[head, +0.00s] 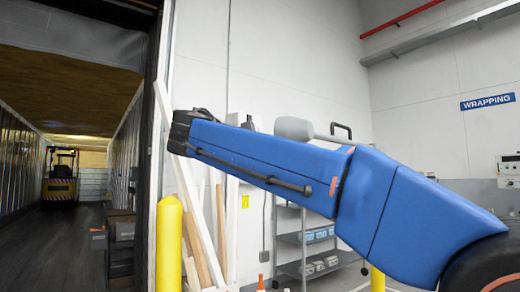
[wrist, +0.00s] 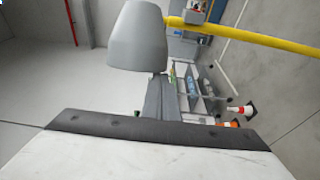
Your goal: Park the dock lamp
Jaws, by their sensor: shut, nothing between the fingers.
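The dock lamp's grey, rounded head (head: 293,128) shows just above my blue arm in the head view, with a short stem running right. A black handle-like loop (head: 342,130) stands by it. In the wrist view the lamp head (wrist: 137,38) is a grey bell shape at upper middle. In the head view my arm hides most of the gripper.
A yellow bollard (head: 168,245) and leaning boards (head: 215,225) stand by the open dock door at left. A forklift (head: 61,178) is inside the trailer. Shelving (head: 312,250) stands behind my arm.

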